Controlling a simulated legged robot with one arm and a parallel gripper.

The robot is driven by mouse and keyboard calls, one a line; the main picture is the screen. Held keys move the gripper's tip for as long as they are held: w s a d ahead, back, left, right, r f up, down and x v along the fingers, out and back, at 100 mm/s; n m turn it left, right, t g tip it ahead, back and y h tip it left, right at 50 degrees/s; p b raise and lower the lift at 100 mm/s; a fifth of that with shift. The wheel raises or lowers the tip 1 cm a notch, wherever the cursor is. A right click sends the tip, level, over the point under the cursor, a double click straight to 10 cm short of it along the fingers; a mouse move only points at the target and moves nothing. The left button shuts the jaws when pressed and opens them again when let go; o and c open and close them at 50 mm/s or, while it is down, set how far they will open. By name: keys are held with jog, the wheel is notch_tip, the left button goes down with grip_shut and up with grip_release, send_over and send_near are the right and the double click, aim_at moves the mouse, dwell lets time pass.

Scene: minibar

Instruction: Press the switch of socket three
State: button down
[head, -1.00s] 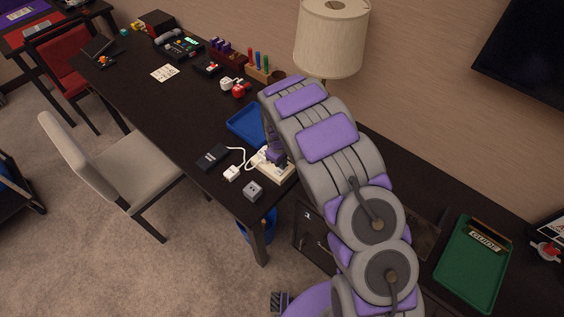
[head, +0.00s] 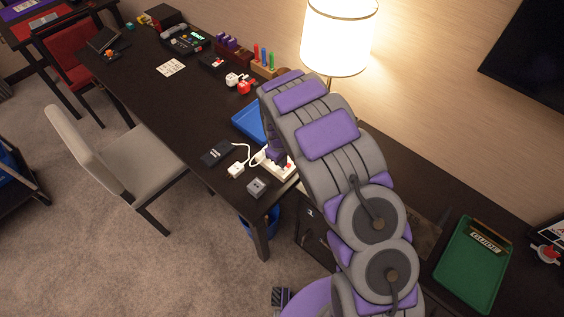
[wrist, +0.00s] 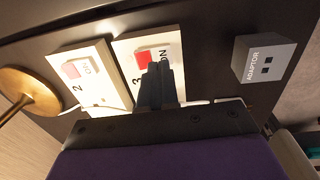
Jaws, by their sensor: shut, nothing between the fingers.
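In the wrist view, socket three (wrist: 125,65) is a white block marked "3" with a red switch (wrist: 144,57) and the word ON beside it. In the head view, the white sockets (head: 284,172) sit at the desk's near edge, partly hidden by my gripper (head: 275,158).
A grey adapter (wrist: 265,61) lies right of socket three. A white plug (head: 236,170) with a cable and a black box (head: 217,153) lie left of the sockets. A blue tray (head: 247,124) is behind. The lamp (head: 339,38) is lit. A chair (head: 140,160) stands at the desk.

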aim_at(281, 170)
notch_tip(281, 170, up, 12)
jog(key=p, duration=0.2)
jog(key=shift+s+a+r+p, duration=0.25)
jog(key=shift+s+a+p, duration=0.1)
jog(key=shift+s, duration=0.05)
jog(key=shift+d, duration=0.2)
